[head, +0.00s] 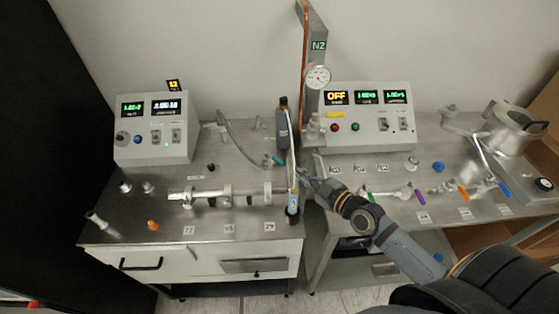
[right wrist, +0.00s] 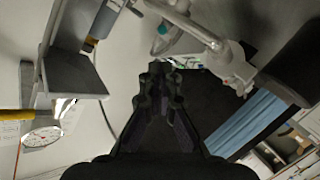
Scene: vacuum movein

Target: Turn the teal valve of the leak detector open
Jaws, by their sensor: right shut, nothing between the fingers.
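The teal valve handle (head: 278,160) is small and sits towards the back right of the left steel bench, near a dark upright cylinder (head: 283,127). It also shows as a teal spot on a pale fitting in the right wrist view (right wrist: 163,28). My right gripper (head: 303,175) is shut and empty, just right of and slightly below the teal handle in the head view, apart from it. Its fingertips (right wrist: 158,76) show in the right wrist view, with the teal part beyond them. My left gripper is in no view.
A grey box with displays (head: 153,128) stands on the left bench (head: 200,222), with a horizontal metal pipe (head: 225,191) in front. An upright tool (head: 293,205) stands close to my right gripper. A second display box (head: 365,116) and coloured handles are on the right bench (head: 440,210).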

